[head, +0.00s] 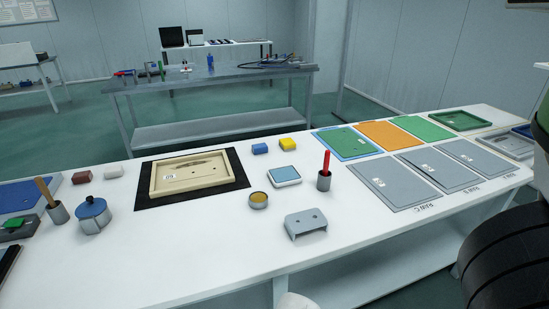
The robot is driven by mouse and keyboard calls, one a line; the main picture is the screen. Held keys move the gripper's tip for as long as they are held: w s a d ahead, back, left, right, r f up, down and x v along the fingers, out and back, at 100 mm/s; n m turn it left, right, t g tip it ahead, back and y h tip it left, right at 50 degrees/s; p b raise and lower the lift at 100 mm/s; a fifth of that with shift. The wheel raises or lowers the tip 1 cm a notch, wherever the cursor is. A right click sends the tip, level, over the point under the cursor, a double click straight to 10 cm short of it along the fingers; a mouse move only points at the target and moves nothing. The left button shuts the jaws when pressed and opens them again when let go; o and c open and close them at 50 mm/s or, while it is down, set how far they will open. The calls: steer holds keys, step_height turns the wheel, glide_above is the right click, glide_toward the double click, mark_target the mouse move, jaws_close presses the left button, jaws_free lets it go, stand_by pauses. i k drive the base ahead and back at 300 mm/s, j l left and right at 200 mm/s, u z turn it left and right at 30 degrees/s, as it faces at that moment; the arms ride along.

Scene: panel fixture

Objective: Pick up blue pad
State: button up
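A flat, square, light-blue pad (284,174) with a white rim lies near the middle of the white table. A small darker blue block (260,148) lies behind it, beside a yellow block (287,145). I cannot tell for sure which of the two blue things is the named pad; the flat one looks most like a pad. Both rest on the table with nothing touching them. My gripper's fingers are not in view; only dark ribbed parts of my arm show at the right edge.
Close to the flat pad stand a round tin (258,200), a grey bracket (306,224) and a cup with a red-handled tool (324,180). A beige tray (195,184) on a black mat lies left. Grey panels (395,182) lie right. The front table strip is clear.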

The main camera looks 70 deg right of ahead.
mark_target(260, 149)
steer(key=z, duration=0.4)
steer(key=k+z, duration=0.15)
steer(key=z, duration=0.7)
steer(key=j+z, duration=0.15)
steer(key=j, duration=0.3)
steer(key=k+j+z, duration=0.2)
steer(key=j, duration=0.2)
steer(key=j+z, duration=0.15)
steer(key=j, duration=0.3)
